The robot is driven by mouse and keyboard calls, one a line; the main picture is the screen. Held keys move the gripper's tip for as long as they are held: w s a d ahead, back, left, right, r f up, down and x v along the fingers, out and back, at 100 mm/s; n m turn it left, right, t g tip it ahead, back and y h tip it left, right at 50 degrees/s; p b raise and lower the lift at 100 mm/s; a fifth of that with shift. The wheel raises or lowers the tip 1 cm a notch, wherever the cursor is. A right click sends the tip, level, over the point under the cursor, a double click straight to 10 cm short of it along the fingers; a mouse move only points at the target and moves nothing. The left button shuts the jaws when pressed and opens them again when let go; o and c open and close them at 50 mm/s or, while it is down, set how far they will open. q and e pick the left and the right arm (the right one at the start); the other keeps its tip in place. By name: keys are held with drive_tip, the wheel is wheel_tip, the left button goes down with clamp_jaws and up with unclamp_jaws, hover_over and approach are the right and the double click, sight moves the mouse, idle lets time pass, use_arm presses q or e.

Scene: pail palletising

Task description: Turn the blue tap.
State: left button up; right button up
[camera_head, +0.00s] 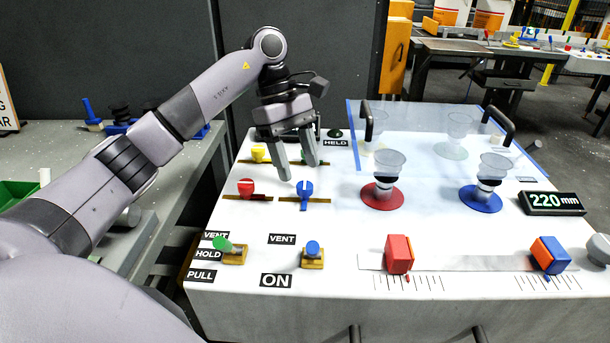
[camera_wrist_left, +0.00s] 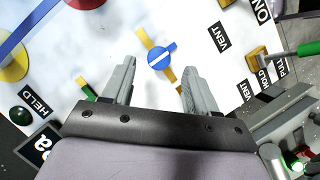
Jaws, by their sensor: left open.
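The blue tap (camera_head: 305,190) stands on the white panel top, its handle lying across a yellow bar. It also shows in the left wrist view (camera_wrist_left: 161,57), as a round blue knob with a pale line, ahead of and between the fingers. My left gripper (camera_head: 298,169) is open and empty, pointing down just above and behind the blue tap. Its two fingers (camera_wrist_left: 158,70) spread to either side of the tap in the left wrist view, with no contact visible. My right gripper is not in view.
The red tap (camera_head: 246,188) is left of the blue one; a yellow tap (camera_head: 259,153) and a partly hidden green tap (camera_wrist_left: 85,86) lie behind. In front are a green lever (camera_head: 224,244) and blue knob (camera_head: 313,248). Cups on red and blue discs stand right.

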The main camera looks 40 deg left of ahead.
sight(304, 184)
use_arm(q)
drive_tip(key=shift+x, duration=1.9)
drive_tip(key=c, duration=1)
drive_tip(key=shift+c, duration=0.2)
